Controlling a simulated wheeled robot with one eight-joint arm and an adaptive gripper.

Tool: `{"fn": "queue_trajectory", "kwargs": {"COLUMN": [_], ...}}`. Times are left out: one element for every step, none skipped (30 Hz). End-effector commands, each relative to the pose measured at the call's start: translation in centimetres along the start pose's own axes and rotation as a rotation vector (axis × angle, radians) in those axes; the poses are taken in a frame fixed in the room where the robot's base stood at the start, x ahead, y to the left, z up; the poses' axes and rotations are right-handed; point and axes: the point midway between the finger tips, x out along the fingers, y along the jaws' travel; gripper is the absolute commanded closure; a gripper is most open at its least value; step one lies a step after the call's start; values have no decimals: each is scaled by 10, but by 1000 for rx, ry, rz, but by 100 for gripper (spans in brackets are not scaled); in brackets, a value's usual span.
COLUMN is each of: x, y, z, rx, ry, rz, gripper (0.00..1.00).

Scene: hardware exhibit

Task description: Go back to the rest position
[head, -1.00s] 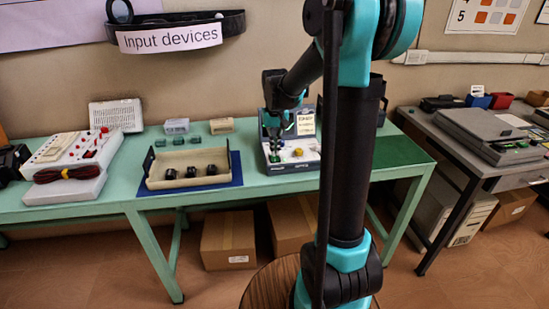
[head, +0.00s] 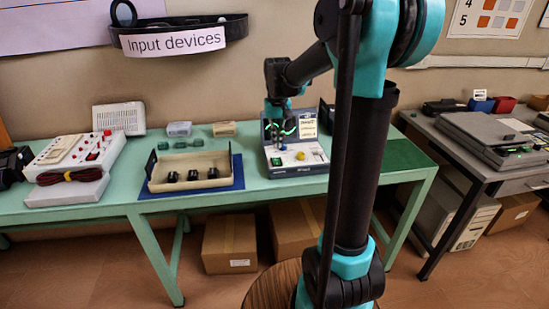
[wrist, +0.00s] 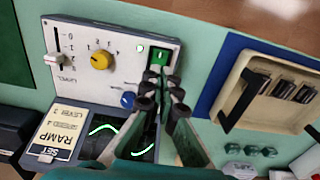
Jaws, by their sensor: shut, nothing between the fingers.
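My gripper (head: 279,143) is in front of the screen of a small grey and white panel device (head: 295,168) on the green bench. In the wrist view its two dark fingertips (wrist: 160,82) are together and hold nothing. They appear over the panel, between a green switch (wrist: 156,66) and a blue knob (wrist: 128,100); I cannot tell how far above it they are. The panel also has a yellow knob (wrist: 101,60) and a white slider (wrist: 54,58). Its dark screen shows a green trace, partly hidden by my gripper, beside a "SET RAMP" card (wrist: 55,135).
A beige tray (head: 190,160) with several black parts sits on a blue mat (head: 237,172) left of the device. A red-buttoned white unit (head: 75,150) stands further left. The bench's right end (head: 400,153) is clear. A grey table (head: 455,150) with equipment stands at right.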

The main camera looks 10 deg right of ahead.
Motion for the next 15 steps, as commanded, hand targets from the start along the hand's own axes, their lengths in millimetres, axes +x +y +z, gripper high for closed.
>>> {"fn": "queue_trajectory", "kwargs": {"x": [1, 2, 4, 7, 10, 15, 20, 25, 32, 38, 44, 53, 60, 66, 74], "y": [1, 1, 3, 4, 6, 9, 11, 13, 17, 19, 21, 24, 26, 28, 31], "z": [2, 5, 10, 15, 22, 32, 41, 51, 66, 77, 88, 103, 114, 125, 140], "rx": [0, 0, 1, 1, 2, 2, 3, 3, 3, 2, 2, 3, 3, 4, 4], "ry": [3, 7, 15, 23, 33, 51, 66, 83, 108, 126, 145, 171, 188, 208, 232], "rz": [0, -1, -1, -2, -3, -4, -5, -6, -7, -8, -9, -9, -9, -10, -9], "gripper": [100, 100, 100, 100, 100, 100, 100, 100, 100, 100, 100, 100, 100, 100, 100]}}
